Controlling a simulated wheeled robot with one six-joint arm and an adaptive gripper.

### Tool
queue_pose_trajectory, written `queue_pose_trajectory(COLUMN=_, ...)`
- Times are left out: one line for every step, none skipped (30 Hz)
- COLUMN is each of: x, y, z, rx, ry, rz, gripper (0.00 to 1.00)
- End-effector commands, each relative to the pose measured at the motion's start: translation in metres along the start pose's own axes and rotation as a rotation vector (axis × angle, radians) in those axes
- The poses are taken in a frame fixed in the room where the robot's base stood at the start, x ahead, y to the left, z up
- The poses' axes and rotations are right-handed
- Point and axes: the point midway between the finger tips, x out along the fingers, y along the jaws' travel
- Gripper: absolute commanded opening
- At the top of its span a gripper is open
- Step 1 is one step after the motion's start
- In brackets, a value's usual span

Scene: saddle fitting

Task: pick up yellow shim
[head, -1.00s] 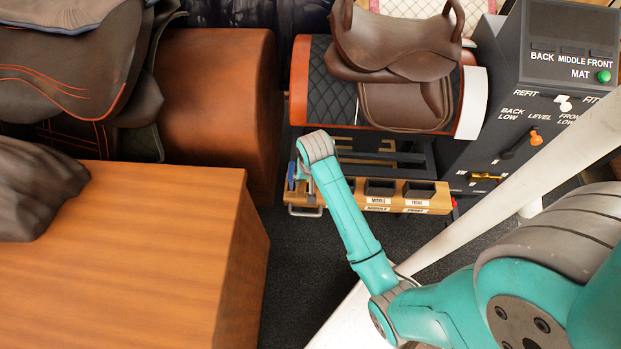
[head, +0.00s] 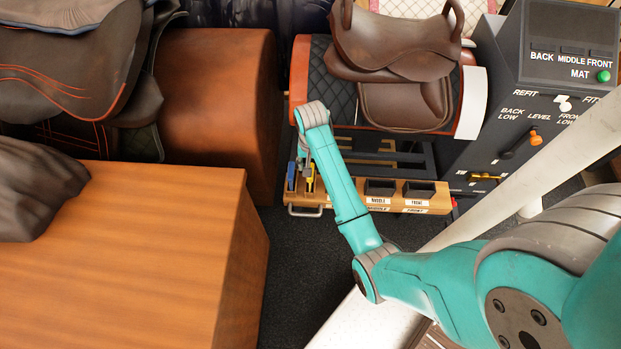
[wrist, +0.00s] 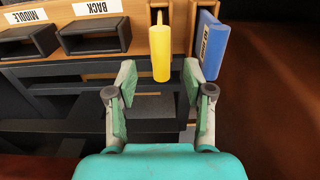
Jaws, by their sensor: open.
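The yellow shim (wrist: 161,53) stands upright in a slot of the wooden rack in the wrist view. It also shows as a small yellow piece (head: 310,179) beside my arm in the head view. My gripper (wrist: 159,80) is open, its two green-padded fingers spread to either side of the shim's near end in the picture. The shim appears between the fingertips, and I see no contact on the left side. A blue shim (wrist: 209,45) with lettering stands just right of it, close to the right fingertip.
The wooden rack (head: 400,206) has dark holders labelled MIDDLE and FRONT; the wrist view shows a BACK holder (wrist: 94,37). A saddle (head: 395,45) sits on a padded stand above. A dark console (head: 530,90) stands right. A wooden block (head: 120,270) fills the lower left.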

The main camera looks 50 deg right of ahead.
Motion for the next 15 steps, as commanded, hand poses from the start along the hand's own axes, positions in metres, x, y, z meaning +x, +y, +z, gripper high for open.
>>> queue_pose_trajectory(x=0.006, y=0.000, z=0.001, rx=0.000, ry=-0.003, rz=0.001, gripper=0.52)
queue_pose_trajectory(x=0.010, y=0.000, z=0.001, rx=0.000, ry=-0.003, rz=0.001, gripper=0.52)
queue_pose_trajectory(x=0.016, y=0.000, z=0.001, rx=0.000, ry=-0.003, rz=0.002, gripper=0.52)
queue_pose_trajectory(x=0.021, y=0.000, z=0.001, rx=0.000, ry=-0.003, rz=0.002, gripper=0.52)
queue_pose_trajectory(x=0.025, y=-0.001, z=0.001, rx=0.000, ry=-0.003, rz=0.002, gripper=0.52)
queue_pose_trajectory(x=0.030, y=-0.001, z=0.001, rx=0.000, ry=-0.003, rz=0.001, gripper=0.52)
queue_pose_trajectory(x=0.034, y=-0.001, z=0.000, rx=0.000, ry=-0.002, rz=0.001, gripper=0.52)
queue_pose_trajectory(x=0.038, y=-0.001, z=0.001, rx=0.000, ry=-0.002, rz=0.001, gripper=0.52)
queue_pose_trajectory(x=0.041, y=-0.001, z=0.000, rx=0.000, ry=-0.002, rz=0.000, gripper=0.52)
queue_pose_trajectory(x=0.044, y=-0.001, z=0.000, rx=0.001, ry=-0.001, rz=0.000, gripper=0.52)
queue_pose_trajectory(x=0.045, y=-0.001, z=0.000, rx=0.001, ry=0.000, rz=0.000, gripper=0.52)
queue_pose_trajectory(x=0.047, y=-0.001, z=0.000, rx=0.001, ry=0.000, rz=0.000, gripper=0.52)
queue_pose_trajectory(x=0.048, y=-0.001, z=0.000, rx=0.001, ry=0.000, rz=-0.001, gripper=0.52)
queue_pose_trajectory(x=0.048, y=-0.001, z=0.000, rx=0.001, ry=0.000, rz=-0.001, gripper=0.52)
queue_pose_trajectory(x=0.048, y=-0.001, z=0.000, rx=0.001, ry=0.000, rz=-0.001, gripper=0.52)
